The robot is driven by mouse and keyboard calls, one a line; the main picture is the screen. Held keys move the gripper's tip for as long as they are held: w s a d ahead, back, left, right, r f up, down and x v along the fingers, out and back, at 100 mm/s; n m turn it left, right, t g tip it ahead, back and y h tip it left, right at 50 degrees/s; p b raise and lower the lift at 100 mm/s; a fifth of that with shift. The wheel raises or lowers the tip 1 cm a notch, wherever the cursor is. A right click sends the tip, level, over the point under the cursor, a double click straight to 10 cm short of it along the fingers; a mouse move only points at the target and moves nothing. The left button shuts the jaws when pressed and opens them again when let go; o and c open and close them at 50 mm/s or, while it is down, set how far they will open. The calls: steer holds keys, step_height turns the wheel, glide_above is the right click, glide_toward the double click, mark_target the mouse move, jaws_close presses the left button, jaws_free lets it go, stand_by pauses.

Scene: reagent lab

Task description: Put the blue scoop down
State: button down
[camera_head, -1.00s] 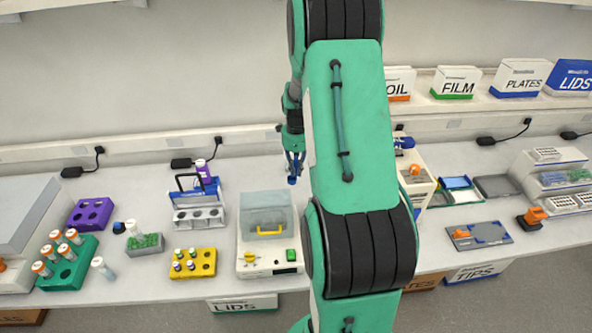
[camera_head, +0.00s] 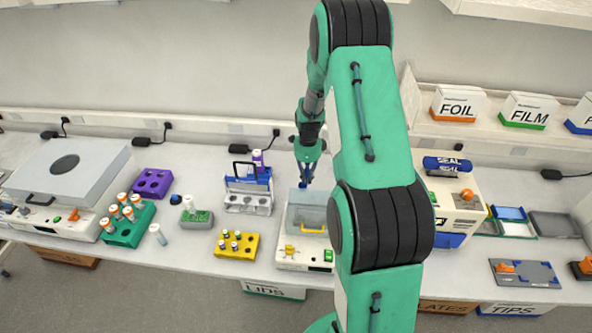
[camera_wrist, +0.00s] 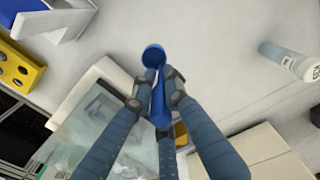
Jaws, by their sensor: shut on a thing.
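The blue scoop (camera_wrist: 154,56) is held between the fingertips of my gripper (camera_wrist: 155,90) in the wrist view. Its round cup points away from the palm and its handle runs back between the fingers. In the head view my gripper (camera_head: 307,178) hangs above the bench, just at the back of the clear-lidded device (camera_head: 308,218). The scoop shows there only as a small blue bit (camera_head: 304,186) at the fingertips. The scoop appears clear of the bench, but the exact height is hard to tell.
A blue-and-white rack (camera_head: 248,200) with a handle stands left of my gripper. A yellow tube block (camera_head: 236,254) and a green tube rack (camera_head: 128,226) sit further left. A SEAL machine (camera_head: 456,200) stands to the right.

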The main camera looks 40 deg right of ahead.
steer(key=shift+w+a+f, duration=0.1)
steer(key=shift+w+a, duration=0.05)
steer(key=shift+a, duration=0.05)
steer(key=shift+w+d, duration=0.1)
steer(key=w+d, duration=0.4)
steer(key=w, duration=0.3)
steer(key=w+d+f+p, duration=0.1)
steer(key=w+d, duration=0.2)
steer(key=w, duration=0.3)
steer(key=shift+w+d+f, duration=0.25)
steer(key=shift+w+d, duration=0.1)
steer(key=shift+d, duration=0.05)
steer(key=shift+f, duration=0.1)
steer(key=shift+f+p, duration=0.5)
steer(key=shift+f, duration=1.15)
steer(key=shift+f, duration=0.2)
